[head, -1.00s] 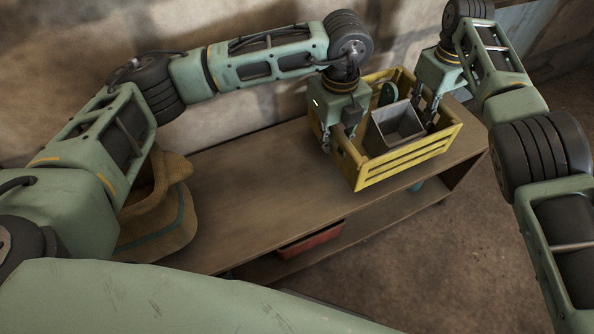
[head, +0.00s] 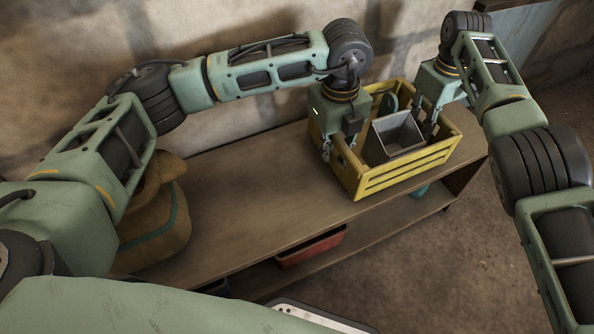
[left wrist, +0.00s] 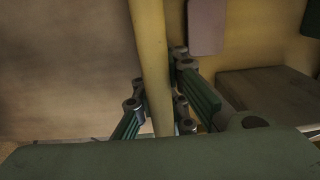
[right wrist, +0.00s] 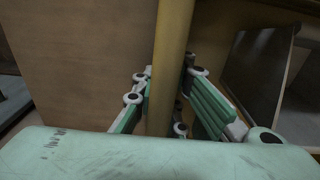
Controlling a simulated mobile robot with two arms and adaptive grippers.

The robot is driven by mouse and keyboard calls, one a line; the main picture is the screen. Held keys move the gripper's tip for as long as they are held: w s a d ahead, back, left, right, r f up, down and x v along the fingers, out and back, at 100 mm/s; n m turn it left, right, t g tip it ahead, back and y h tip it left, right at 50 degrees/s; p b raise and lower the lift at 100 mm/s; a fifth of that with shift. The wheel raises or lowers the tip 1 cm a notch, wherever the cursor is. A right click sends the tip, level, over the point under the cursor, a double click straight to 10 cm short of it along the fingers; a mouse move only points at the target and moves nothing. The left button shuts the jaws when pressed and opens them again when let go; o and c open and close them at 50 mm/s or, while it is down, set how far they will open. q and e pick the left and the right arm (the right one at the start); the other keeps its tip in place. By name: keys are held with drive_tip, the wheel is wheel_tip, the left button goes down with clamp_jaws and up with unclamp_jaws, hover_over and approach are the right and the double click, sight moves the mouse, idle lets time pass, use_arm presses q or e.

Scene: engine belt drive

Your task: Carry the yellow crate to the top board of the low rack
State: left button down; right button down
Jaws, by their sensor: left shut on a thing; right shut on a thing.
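The yellow crate (head: 405,170) is over the right end of the top board (head: 240,190) of the low rack and looks level. I cannot tell whether it touches the board. My left gripper (head: 337,147) is shut on the crate's left end wall; its rim (left wrist: 150,55) passes between the fingers (left wrist: 157,108) in the left wrist view. My right gripper (head: 431,128) is shut on the opposite end wall; that rim (right wrist: 172,50) runs between the fingers (right wrist: 163,100) in the right wrist view. A grey open box (head: 397,140) and a green item (head: 388,103) are inside the crate.
A brown sack (head: 158,215) with a green stripe is at the left end of the rack. A red bin (head: 312,247) is on the lower shelf, with a teal item (head: 420,190) farther right. The middle of the top board is clear. A wall stands behind.

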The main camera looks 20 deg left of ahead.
use_arm(q)
drive_tip(key=c, duration=2)
unclamp_jaws()
drive_tip(key=shift+s+f, duration=0.35)
drive_tip(key=shift+f, duration=0.55)
use_arm(e)
drive_tip(key=c, duration=2)
unclamp_jaws()
drive_tip(key=shift+s+d+f, duration=0.1)
drive_tip(key=shift+d+f, duration=0.25)
drive_tip(key=shift+f, duration=0.15)
use_arm(q)
drive_tip(key=shift+o, duration=1.2)
drive_tip(key=shift+d, duration=0.15)
use_arm(e)
drive_tip(key=shift+o, duration=1.2)
drive_tip(key=shift+a, duration=0.15)
use_arm(q)
wheel_tip(320, 180, up, 10)
drive_tip(key=shift+w+f, duration=0.15)
drive_tip(key=shift+f, duration=0.05)
use_arm(e)
drive_tip(key=shift+a, duration=0.25)
use_arm(q)
drive_tip(key=shift+w+r, duration=0.1)
use_arm(e)
wheel_tip(320, 180, up, 12)
drive_tip(key=shift+r, duration=0.2)
